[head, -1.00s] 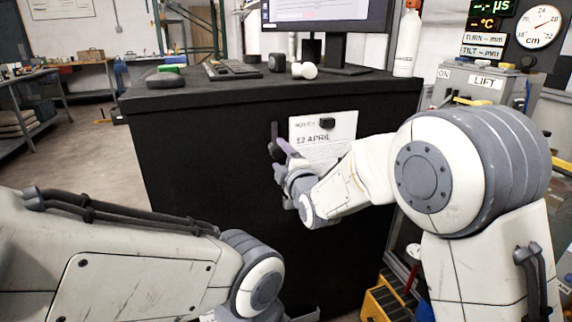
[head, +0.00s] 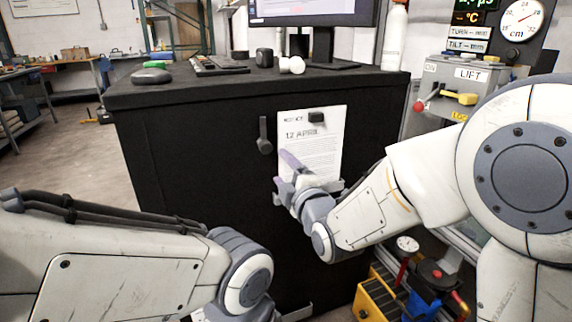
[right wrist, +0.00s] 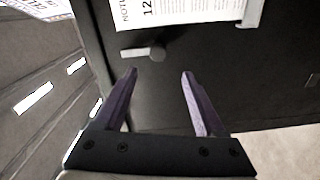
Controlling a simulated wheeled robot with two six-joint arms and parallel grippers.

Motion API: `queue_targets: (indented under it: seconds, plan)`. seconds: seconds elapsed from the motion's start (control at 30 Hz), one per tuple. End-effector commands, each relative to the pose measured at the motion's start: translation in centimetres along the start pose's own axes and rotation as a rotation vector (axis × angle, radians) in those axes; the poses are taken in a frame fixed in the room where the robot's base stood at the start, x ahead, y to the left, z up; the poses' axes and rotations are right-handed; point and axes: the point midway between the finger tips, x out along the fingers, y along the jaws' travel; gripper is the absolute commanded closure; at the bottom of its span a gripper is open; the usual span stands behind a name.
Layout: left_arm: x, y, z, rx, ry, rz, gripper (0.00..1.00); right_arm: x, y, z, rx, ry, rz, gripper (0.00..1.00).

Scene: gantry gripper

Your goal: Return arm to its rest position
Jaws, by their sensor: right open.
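My right gripper (head: 305,172) is in front of the black cabinet (head: 190,200), over the lower part of a white notice (head: 318,140). Its two purple fingers are apart and empty in the right wrist view (right wrist: 160,75). A dark lever handle (head: 264,136) is on the cabinet front, left of the notice and clear of the fingers. My left arm comes in at the lower left. Its wrist hides its gripper, whose fingers I cannot make out.
A monitor, keyboard (head: 215,65) and small objects stand on the cabinet top. A grey lift control box (head: 455,90) with red and yellow handles is at the right. A yellow toolbox (head: 378,295) is on the floor near my right arm. Open floor lies left of the cabinet.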

Motion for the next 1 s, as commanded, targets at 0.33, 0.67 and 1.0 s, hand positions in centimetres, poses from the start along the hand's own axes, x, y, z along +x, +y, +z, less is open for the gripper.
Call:
queue_targets:
  seconds: [0.33,0.67,1.0]
  plan:
    - [0.0,0.0,0.0,0.000,0.000,0.000,0.50,-6.8,-8.0,-2.4,0.453,-0.135,-0.491,0.28]
    - [0.0,0.0,0.0,0.000,0.000,0.000,0.50,-22.4,-15.1,-3.7,0.879,-0.632,-1.006,0.28]
    - [-2.2,0.2,-0.1,0.000,-0.001,0.000,0.50,-33.8,-14.0,-3.6,0.996,-1.088,-1.192,0.28]
